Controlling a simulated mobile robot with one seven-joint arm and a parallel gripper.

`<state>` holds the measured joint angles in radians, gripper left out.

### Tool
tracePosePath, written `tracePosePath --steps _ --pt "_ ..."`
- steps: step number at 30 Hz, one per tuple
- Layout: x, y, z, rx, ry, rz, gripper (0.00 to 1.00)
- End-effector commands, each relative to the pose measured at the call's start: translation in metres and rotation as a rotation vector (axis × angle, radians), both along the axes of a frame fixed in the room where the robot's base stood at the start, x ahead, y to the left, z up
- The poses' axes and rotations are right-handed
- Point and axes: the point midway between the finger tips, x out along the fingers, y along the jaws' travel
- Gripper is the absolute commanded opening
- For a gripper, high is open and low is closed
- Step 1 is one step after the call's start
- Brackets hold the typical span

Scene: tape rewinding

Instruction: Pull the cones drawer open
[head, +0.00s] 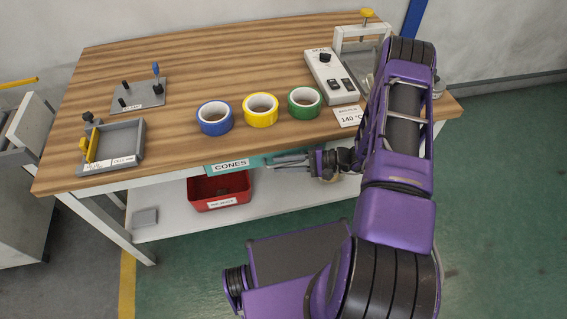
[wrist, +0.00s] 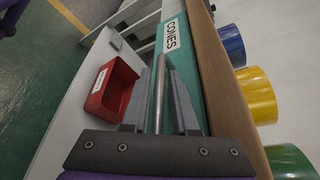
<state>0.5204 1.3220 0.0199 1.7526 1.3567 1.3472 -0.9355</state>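The cones drawer (head: 240,165) has a green front with a white CONES label and sits under the front edge of the wooden tabletop. It looks shut. In the wrist view its front (wrist: 172,38) runs beside the table edge. A metal bar handle (wrist: 160,92) runs along it. My gripper (head: 285,161) is at the drawer front, right of the label. In the wrist view my gripper (wrist: 160,85) has one finger on each side of the bar, with narrow gaps showing. Contact with the bar is not clear.
A red bin (head: 220,192) stands on the white lower shelf (head: 285,200), below the drawer. Blue (head: 214,117), yellow (head: 260,109) and green (head: 305,102) tape rolls stand on the tabletop (head: 200,60). A grey sealer (head: 331,76) is at the back right.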

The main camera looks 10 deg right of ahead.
Motion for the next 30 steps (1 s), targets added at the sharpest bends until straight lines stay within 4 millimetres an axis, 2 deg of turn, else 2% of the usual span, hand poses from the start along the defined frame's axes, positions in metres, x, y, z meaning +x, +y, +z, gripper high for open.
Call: tracePosePath --steps 3,8,30 --pt "-0.0001 -0.0002 0.0 0.0 0.0 0.0 0.27" --pt "-0.0001 -0.0004 0.0001 0.0 0.0 0.0 0.0" --pt "-0.0001 -0.001 0.0002 -0.001 -0.001 -0.001 0.0"
